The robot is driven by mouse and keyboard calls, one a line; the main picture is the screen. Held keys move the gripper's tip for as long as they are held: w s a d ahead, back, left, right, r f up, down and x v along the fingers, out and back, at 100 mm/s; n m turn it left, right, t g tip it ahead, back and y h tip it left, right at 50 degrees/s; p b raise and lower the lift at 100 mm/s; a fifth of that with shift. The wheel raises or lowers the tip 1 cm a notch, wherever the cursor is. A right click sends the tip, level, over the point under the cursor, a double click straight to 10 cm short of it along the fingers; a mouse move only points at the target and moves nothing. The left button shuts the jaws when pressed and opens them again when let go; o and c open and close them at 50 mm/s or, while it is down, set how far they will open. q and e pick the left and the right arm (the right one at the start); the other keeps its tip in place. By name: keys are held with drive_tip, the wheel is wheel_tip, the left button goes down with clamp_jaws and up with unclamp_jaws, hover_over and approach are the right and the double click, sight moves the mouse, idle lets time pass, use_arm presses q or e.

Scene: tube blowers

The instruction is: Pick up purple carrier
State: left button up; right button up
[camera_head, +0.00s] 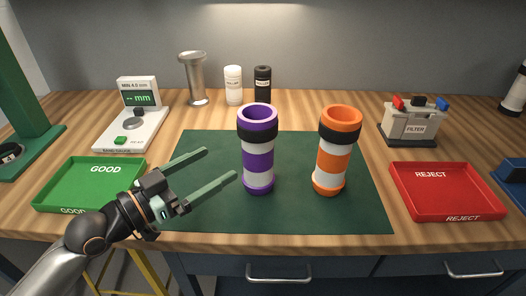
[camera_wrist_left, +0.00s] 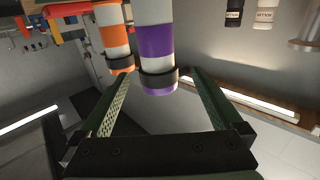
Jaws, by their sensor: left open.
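The purple carrier (camera_head: 258,158) is a purple and white cylinder with a black band below its rim, standing upright on the dark green mat (camera_head: 210,220). My left gripper (camera_head: 222,164) is open and empty, just left of the carrier, its fingers pointing toward it. In the left wrist view the purple carrier (camera_wrist_left: 157,45) shows upside down beyond and between the open fingers (camera_wrist_left: 160,85), apart from the palm. The orange carrier (camera_head: 332,160) stands upright to its right on the mat, and it also shows in the left wrist view (camera_wrist_left: 113,38). My right gripper is not in view.
A green GOOD tray (camera_head: 90,195) lies left of the mat, partly behind my left arm. A red REJECT tray (camera_head: 440,195) lies to the right.

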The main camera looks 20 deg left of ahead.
sight(245, 148)
use_arm(q)
drive_tip(key=p+x, duration=0.1)
drive_tip(key=x, duration=0.5)
drive_tip(key=shift+s+d+r, duration=0.1)
drive_tip(key=shift+f+p+x, duration=0.1)
drive_tip(key=shift+f+x, duration=0.1)
drive_tip(key=shift+x, duration=0.8)
drive_tip(key=shift+f+p+x, duration=0.15)
drive_tip(key=shift+x, duration=0.85)
drive_tip(key=shift+f+p+x, duration=0.1)
drive_tip(key=shift+f+x, duration=0.1)
drive_tip(key=shift+x, duration=0.8)
drive_tip(key=shift+s+d, duration=0.15)
drive_tip(key=c, duration=1.4)
drive_tip(key=shift+r, duration=0.1)
